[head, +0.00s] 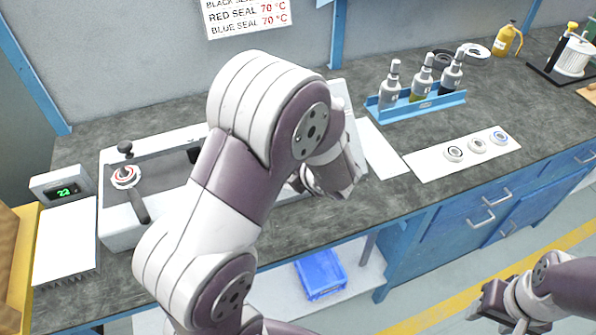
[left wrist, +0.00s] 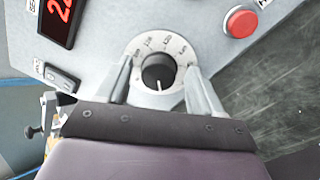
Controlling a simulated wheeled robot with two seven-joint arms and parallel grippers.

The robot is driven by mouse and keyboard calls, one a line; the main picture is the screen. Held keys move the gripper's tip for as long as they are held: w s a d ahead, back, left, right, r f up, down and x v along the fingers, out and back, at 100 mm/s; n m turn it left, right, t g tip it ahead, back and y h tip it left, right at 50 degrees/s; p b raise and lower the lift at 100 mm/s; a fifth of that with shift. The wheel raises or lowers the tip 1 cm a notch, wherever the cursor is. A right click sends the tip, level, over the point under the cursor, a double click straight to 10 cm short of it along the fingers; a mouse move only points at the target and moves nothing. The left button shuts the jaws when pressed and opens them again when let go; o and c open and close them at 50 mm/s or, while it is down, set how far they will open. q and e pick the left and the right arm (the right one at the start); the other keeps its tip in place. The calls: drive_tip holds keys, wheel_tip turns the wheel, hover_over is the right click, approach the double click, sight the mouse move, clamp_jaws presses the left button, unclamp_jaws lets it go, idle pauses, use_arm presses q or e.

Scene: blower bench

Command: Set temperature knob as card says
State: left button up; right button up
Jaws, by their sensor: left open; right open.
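The card (head: 247,18) on the back wall reads 70 °C for red seal and 70 °C for blue seal; its top line, for black seal, is cut off. The dark temperature knob (left wrist: 158,68) sits on a pale numbered dial on a grey panel (left wrist: 100,45). Its white pointer line points toward the bottom of the left wrist view. My left gripper (left wrist: 162,80) is open, with one finger on each side of the knob; contact cannot be told. In the head view my left arm hides the knob. My right gripper (head: 492,308) is open and empty, at lower right in front of the bench.
A red button (left wrist: 240,21), a rocker switch (left wrist: 61,77) and a partly cut red display (left wrist: 60,14) surround the dial. A blue rack (head: 418,106) with several bottles and a white mat (head: 430,167) with three rings lie on the bench at right.

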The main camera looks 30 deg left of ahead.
use_arm(q)
drive_tip(key=c, duration=1.1)
drive_tip(key=shift+o, duration=0.2)
drive_tip(key=m+p, duration=0.2)
drive_tip(key=m, duration=0.1)
drive_tip(key=shift+r+m+p, duration=0.15)
drive_tip(key=shift+m+p, duration=0.15)
drive_tip(key=shift+p, duration=0.05)
drive_tip(key=shift+m+p, duration=0.9)
drive_tip(key=shift+m, duration=0.6)
drive_tip(key=shift+f, duration=0.25)
drive_tip(key=o, duration=1.1)
drive_tip(key=shift+d, duration=0.1)
drive_tip(key=shift+c, duration=0.2)
